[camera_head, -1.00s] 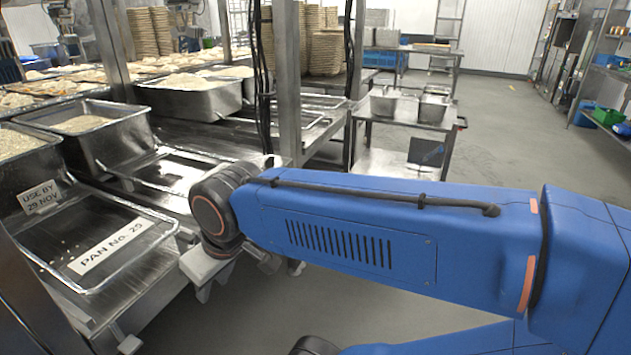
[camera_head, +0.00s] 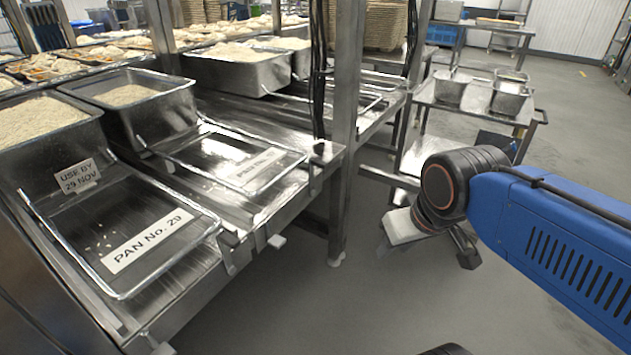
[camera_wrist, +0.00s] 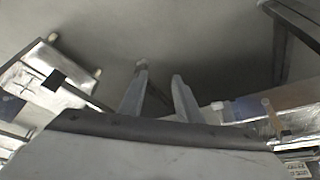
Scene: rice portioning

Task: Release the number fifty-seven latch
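No label reading fifty-seven is legible in either view. Small metal tabs, possibly latches, sit along the front edge of the steel bench: one pale tab (camera_head: 277,241) near the middle and another (camera_head: 160,348) at the bottom; I cannot read numbers on them. A tray (camera_head: 130,293) with the label "PAN No. 29" (camera_head: 147,240) lies on the bench. A second tray (camera_head: 203,144) behind it has a label (camera_head: 252,166) too blurred to read. My gripper (camera_wrist: 159,74) is open and empty in the wrist view, fingers apart above the floor. In the head view it hangs right of the bench, partly hidden.
Deep pans of rice (camera_head: 41,145) stand at the left, one with a "USE BY 29 NOV" card (camera_head: 77,177). A steel post (camera_head: 344,130) rises by the bench. A wheeled trolley (camera_head: 470,100) with metal containers stands behind. Grey floor lies open at the lower middle.

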